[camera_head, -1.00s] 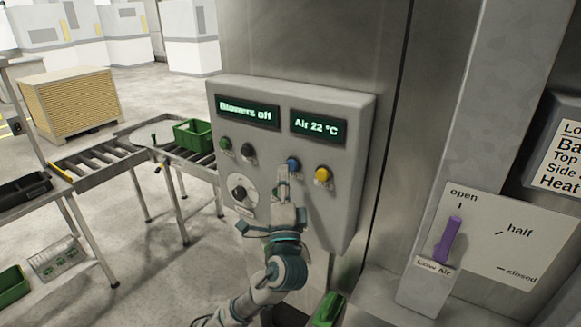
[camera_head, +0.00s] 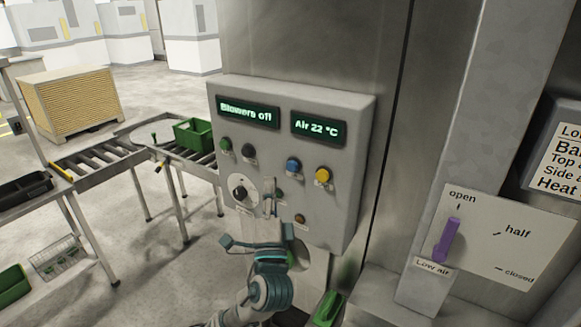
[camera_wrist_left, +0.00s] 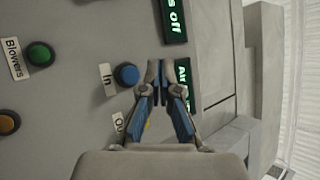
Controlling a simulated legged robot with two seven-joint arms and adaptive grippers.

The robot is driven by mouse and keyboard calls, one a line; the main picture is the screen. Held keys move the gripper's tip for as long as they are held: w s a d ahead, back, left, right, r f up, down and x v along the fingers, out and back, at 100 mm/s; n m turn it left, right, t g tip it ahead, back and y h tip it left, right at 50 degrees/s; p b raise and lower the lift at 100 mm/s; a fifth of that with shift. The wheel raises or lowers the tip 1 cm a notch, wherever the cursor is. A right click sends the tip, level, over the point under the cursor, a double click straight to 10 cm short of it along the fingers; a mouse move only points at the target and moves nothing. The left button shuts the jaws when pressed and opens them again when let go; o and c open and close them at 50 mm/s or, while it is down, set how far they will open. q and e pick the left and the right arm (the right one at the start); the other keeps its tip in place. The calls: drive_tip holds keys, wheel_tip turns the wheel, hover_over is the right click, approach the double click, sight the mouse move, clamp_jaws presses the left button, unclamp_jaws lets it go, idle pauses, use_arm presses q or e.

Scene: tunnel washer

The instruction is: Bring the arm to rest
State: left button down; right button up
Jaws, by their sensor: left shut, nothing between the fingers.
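My left gripper (camera_head: 270,208) is in front of the lower part of the grey control panel (camera_head: 350,120), below the blue button (camera_head: 293,166). Its fingers are together with nothing between them. In the left wrist view the shut fingertips (camera_wrist_left: 161,70) show over the panel, beside the blue button (camera_wrist_left: 127,75) labelled "In". The displays read "Blowers off" (camera_head: 247,112) and "Air 22 °C" (camera_head: 318,126). My right gripper is not in view.
A purple lever (camera_head: 447,240) stands at right by a plate marked open, half, closed. A roller conveyor (camera_head: 105,165) carries a green crate (camera_head: 193,134) at left.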

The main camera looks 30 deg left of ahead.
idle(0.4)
use_arm(q)
wheel_tip(320, 180, down, 33)
drive_tip(key=d+n+g+h, duration=0.3)
drive_tip(key=g+h, duration=0.5)
drive_tip(key=s+d+f+n+g+h, duration=0.25)
drive_tip(key=s+f+g, duration=0.25)
drive_tip(key=s+f, duration=0.8)
drive_tip(key=s+d+f+n+g+h, duration=0.25)
drive_tip(key=s+d+f+g, duration=0.2)
drive_tip(key=s+f, duration=0.8)
wheel_tip(320, 180, down, 26)
drive_tip(key=g+b, duration=0.2)
drive_tip(key=s+a+f, duration=0.2)
drive_tip(key=s+f, duration=0.7)
drive_tip(key=s+a+f, duration=0.2)
drive_tip(key=s+f, duration=0.7)
drive_tip(key=shift+s+f+g+y+b, duration=0.35)
drive_tip(key=shift+s+y+b, duration=0.05)
